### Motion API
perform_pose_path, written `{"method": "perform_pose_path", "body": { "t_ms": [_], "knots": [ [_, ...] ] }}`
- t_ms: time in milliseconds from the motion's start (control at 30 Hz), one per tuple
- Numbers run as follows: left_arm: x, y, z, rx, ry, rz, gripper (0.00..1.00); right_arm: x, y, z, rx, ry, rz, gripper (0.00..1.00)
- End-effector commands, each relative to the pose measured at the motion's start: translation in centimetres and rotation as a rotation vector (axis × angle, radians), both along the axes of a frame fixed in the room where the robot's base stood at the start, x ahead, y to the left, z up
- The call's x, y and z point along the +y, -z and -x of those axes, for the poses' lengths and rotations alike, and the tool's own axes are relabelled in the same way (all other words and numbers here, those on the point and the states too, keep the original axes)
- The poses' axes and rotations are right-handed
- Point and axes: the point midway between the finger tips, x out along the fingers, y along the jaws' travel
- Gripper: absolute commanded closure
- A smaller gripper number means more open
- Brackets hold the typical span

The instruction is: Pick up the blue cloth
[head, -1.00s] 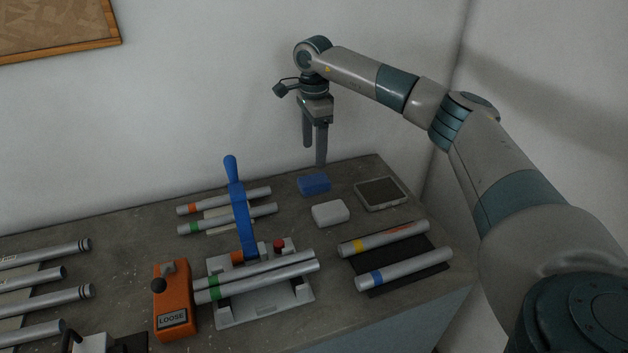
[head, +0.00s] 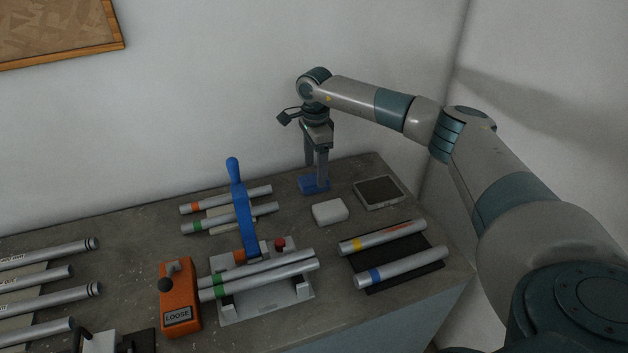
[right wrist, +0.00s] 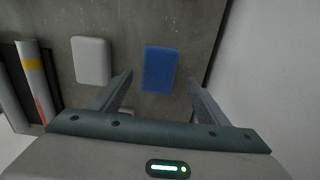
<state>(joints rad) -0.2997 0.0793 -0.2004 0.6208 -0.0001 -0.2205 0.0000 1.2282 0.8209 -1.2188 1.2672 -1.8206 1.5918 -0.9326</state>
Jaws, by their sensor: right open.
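The blue cloth (head: 312,186) is a small folded block lying on the grey bench top near its back edge. It also shows in the right wrist view (right wrist: 159,69), ahead of and between my open fingers. My right gripper (head: 315,175) points down over the cloth with its fingers apart, and one finger hides part of it. The same gripper (right wrist: 160,84) shows in the right wrist view with nothing held between its fingers. I cannot tell whether a finger touches the cloth. My left gripper is not in view.
A white block (head: 330,211) lies just in front of the cloth, and a dark-topped tray (head: 379,191) is to its right. A blue-handled clamp (head: 241,205) stands to the left among several metal tubes. An orange box (head: 179,297) reads LOOSE. A wall is behind.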

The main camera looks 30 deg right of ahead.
Motion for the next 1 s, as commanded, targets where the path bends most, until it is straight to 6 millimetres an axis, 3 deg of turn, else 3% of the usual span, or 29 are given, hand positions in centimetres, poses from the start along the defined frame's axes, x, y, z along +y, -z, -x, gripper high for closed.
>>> {"method": "perform_pose_path", "body": {
  "t_ms": [100, 300, 800, 1000],
  "knots": [
    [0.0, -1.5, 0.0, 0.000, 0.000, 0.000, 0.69, 0.0, 1.0, 0.4, 0.003, 0.000, -0.001, 0.31],
    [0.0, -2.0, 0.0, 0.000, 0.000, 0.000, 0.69, 0.0, 2.9, 0.3, 0.001, 0.000, 0.000, 0.31],
    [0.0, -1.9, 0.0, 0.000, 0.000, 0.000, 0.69, 0.0, 3.2, 0.3, 0.000, 0.000, -0.001, 0.31],
    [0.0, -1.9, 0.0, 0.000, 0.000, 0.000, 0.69, 0.0, 3.2, 0.3, 0.000, 0.000, 0.000, 0.75]
  ]
}}
